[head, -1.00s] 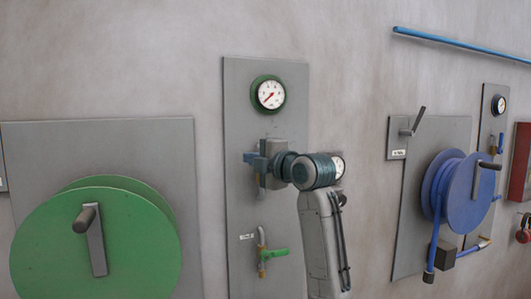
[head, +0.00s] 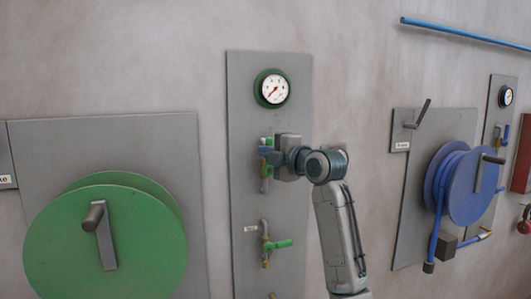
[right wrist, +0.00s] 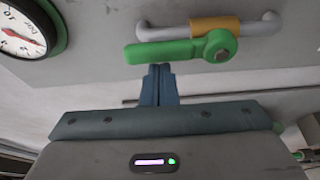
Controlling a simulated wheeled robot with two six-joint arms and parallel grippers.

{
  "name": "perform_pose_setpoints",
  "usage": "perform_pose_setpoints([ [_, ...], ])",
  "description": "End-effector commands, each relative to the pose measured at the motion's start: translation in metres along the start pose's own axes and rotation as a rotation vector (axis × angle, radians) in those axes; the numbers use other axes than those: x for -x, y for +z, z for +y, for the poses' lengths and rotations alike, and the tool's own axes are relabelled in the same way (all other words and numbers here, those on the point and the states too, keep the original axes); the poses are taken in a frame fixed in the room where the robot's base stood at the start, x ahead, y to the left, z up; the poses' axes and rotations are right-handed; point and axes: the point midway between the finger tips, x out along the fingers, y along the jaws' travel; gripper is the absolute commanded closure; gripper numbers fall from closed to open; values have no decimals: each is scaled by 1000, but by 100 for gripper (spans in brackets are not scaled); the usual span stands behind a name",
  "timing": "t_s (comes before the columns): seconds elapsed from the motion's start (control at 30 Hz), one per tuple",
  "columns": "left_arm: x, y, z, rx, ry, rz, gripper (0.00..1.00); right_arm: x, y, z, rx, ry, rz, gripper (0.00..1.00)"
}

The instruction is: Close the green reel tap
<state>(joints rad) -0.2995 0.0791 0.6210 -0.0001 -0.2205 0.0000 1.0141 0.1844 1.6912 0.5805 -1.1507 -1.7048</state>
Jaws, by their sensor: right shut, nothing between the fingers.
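The upper tap on the middle grey panel has a green lever (right wrist: 180,50) and a brass body (right wrist: 214,25) on a grey pipe. The lever lies roughly along the pipe. In the head view this tap (head: 265,183) is partly hidden by my right gripper (head: 264,151). My right gripper (right wrist: 158,70) is shut and empty, its blue fingertips close to the lever's side near the free end; I cannot tell whether they touch. A lower tap's green lever (head: 279,244) lies across its pipe. The green reel (head: 70,245) is at the left. My left gripper is not in view.
A green-rimmed gauge (head: 271,88) is above the upper tap and also shows in the right wrist view (right wrist: 22,30). The blue reel (head: 475,187) and its panel are at the right. The wall between the panels is clear apart from my right arm.

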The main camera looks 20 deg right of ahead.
Motion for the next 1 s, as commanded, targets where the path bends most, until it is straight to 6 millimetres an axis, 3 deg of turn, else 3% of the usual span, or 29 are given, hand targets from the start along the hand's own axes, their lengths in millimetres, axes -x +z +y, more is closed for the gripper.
perform_pose_setpoints([
  [0.57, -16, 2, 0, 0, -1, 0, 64, 4, 12, 0, -195, 68, -1, 100],
  [1.0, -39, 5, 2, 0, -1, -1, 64, 12, 36, -4, -575, 200, -1, 100],
])
